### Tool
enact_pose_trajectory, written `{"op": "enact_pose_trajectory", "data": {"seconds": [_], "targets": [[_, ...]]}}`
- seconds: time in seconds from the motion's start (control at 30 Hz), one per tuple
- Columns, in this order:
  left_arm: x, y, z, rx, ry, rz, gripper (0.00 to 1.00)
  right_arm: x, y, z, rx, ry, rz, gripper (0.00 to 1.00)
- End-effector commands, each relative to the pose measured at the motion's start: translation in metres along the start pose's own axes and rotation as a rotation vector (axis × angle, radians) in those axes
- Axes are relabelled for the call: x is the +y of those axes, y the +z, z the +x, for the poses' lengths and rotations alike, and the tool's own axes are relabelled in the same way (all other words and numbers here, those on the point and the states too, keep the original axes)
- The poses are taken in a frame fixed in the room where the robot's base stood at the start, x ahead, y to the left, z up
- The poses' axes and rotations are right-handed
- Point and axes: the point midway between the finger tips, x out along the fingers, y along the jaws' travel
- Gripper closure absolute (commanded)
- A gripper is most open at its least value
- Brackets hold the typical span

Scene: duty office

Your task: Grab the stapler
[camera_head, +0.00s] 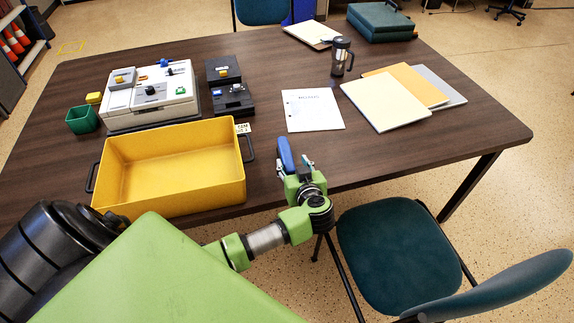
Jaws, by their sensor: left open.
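A long blue object that looks like the stapler (286,154) is near the front edge of the brown table (385,158). My left gripper (298,167) is right at its near end, with its green body just over the table edge. The jaws are open. The gripper partly covers the near end of the blue object, so I cannot tell whether they touch. My right gripper is not in view.
A yellow bin (172,208) stands left of the gripper. White papers (312,109), folders (386,106) and a dark mug (341,57) lie beyond. A white device (150,97) is at the back left. A teal chair (398,250) stands in front.

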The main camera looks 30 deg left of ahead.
Motion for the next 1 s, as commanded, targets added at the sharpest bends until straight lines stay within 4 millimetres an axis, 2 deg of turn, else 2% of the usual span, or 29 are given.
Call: {"op": "enact_pose_trajectory", "data": {"seconds": [0.17, 0.43, 0.73, 0.77, 0.9, 0.93, 1.0], "targets": [[-0.002, -0.001, 0.013, 0.002, -0.001, 0.002, 0.56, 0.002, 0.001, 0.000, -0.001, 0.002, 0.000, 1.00], [-0.008, 0.001, 0.050, 0.002, 0.000, 0.001, 0.56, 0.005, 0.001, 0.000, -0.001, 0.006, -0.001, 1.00], [-0.008, 0.002, 0.057, 0.000, 0.000, -0.001, 0.56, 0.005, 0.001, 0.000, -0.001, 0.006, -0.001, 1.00], [-0.008, 0.002, 0.057, 0.000, 0.000, -0.001, 0.58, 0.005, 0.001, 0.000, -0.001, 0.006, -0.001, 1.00], [-0.008, 0.002, 0.056, 0.000, 0.000, 0.000, 0.95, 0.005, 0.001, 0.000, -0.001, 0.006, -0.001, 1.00], [-0.008, 0.002, 0.056, 0.000, 0.000, 0.000, 1.00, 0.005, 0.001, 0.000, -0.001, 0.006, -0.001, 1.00], [-0.008, 0.002, 0.056, 0.000, 0.000, 0.000, 1.00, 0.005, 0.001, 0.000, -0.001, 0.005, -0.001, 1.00]]}}
